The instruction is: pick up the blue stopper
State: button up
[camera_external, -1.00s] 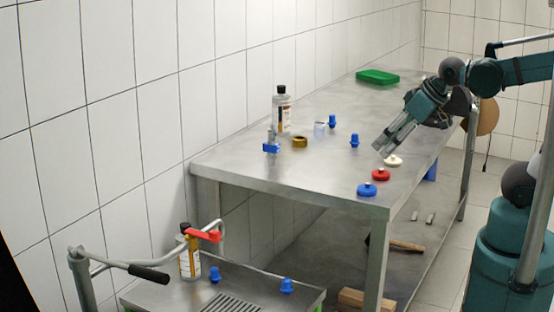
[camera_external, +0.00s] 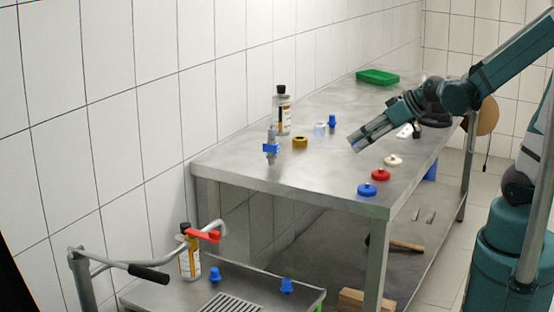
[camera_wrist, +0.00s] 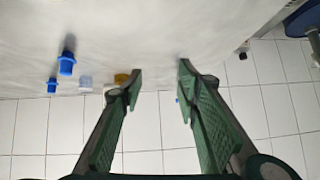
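Two blue stoppers show at the left of the wrist view: a nearer, larger one (camera_wrist: 67,62) and a farther, smaller one (camera_wrist: 52,86). In the external view one blue stopper (camera_external: 332,121) stands upright on the steel table; the nearer one is hidden, or almost hidden, behind my gripper (camera_external: 355,144). In the wrist view my gripper (camera_wrist: 160,70) is open, with nothing between its fingertips. The nearer stopper lies well left of the left finger. Which stopper the task means I cannot tell.
On the table (camera_external: 255,175) are a clear cup (camera_external: 319,129), a brass ring (camera_external: 300,142), a bottle (camera_external: 284,112), a blue fitting (camera_external: 271,147) and red (camera_external: 380,174), blue (camera_external: 367,190) and white (camera_external: 393,160) knobs.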

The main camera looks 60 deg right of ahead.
jog(key=shift+m+t+h, duration=0.3)
jog(key=shift+t+h, duration=0.1)
jog(key=shift+t, duration=0.4)
jog(key=w+d, duration=0.1)
jog(key=d, duration=0.2)
jog(key=w+d+f, duration=0.1)
jog(key=d, duration=0.2)
jog(key=w+d+f, duration=0.1)
jog(key=d, duration=0.2)
jog(key=shift+f, duration=0.15)
jog(key=shift+m+t+h, duration=0.3)
jog(key=shift+t+h, duration=0.4)
jog(key=shift+t, duration=0.1)
jog(key=d, duration=0.3)
jog(key=d+f, duration=0.1)
jog(key=d, duration=0.4)
jog(key=shift+s+d+f, duration=0.1)
jog(key=shift+d+f, duration=0.2)
jog(key=shift+f, duration=0.1)
jog(key=shift+s+d+f, duration=0.15)
jog(key=shift+s+d, duration=0.05)
jog(key=shift+d, duration=0.5)
jog(key=shift+w, duration=0.15)
jog(key=shift+b+x, duration=0.3)
jog(key=shift+x, duration=0.9)
jog(key=shift+b+x, duration=0.8)
jog(key=shift+x, duration=1.8)
